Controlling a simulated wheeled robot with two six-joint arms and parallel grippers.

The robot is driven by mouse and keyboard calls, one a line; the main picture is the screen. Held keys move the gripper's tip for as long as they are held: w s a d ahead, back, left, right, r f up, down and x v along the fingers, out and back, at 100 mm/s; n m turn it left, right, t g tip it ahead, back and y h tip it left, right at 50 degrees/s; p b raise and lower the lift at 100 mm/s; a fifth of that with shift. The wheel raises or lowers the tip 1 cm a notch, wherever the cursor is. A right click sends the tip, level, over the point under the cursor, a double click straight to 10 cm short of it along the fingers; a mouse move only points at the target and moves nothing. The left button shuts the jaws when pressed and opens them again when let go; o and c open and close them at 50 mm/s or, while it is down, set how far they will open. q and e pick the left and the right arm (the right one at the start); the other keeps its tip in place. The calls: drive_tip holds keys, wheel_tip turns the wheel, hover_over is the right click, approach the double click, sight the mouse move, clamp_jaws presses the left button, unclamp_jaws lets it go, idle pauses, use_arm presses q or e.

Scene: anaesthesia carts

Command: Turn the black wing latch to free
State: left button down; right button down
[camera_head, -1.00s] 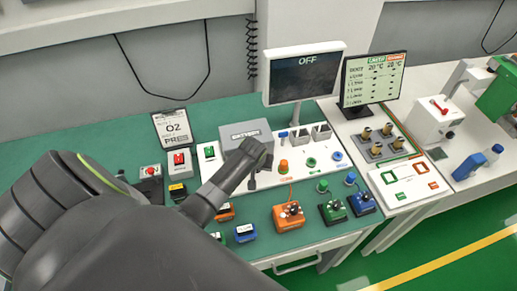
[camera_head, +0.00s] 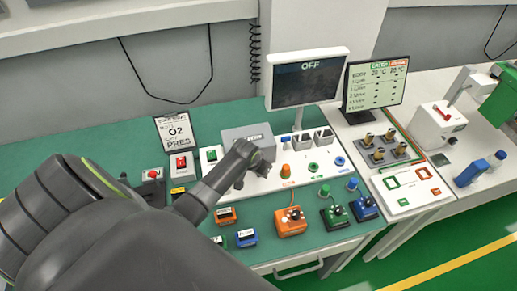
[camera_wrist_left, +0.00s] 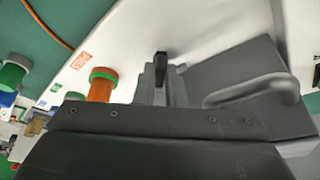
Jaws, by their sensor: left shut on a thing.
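My left gripper (camera_head: 240,184) comes in from the left in the head view and points down at the white panel, close in front of the grey box (camera_head: 236,133). In the left wrist view its narrow grey fingers (camera_wrist_left: 155,82) are shut with a small black piece, which looks like the black wing latch (camera_wrist_left: 161,58), at their tips. The wrist housing and fingers hide most of the latch, so its angle cannot be told. In the head view I cannot separate the latch from the dark gripper parts. My right gripper is not in view.
An orange knob (camera_head: 286,171) stands on the panel right of the gripper; it also shows in the left wrist view (camera_wrist_left: 101,87). Orange (camera_head: 291,222), green (camera_head: 335,217) and blue (camera_head: 364,208) units stand in front. A monitor reading OFF (camera_head: 306,82) stands behind.

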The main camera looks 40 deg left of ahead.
use_arm(q)
drive_tip(key=c, duration=1.5)
unclamp_jaws()
drive_tip(key=shift+r, duration=0.1)
drive_tip(key=shift+s+r, duration=0.25)
drive_tip(key=shift+r, duration=0.4)
drive_tip(key=b+v, duration=0.2)
drive_tip(key=v, duration=1.3)
drive_tip(key=shift+r, duration=0.4)
drive_tip(key=shift+s, duration=0.1)
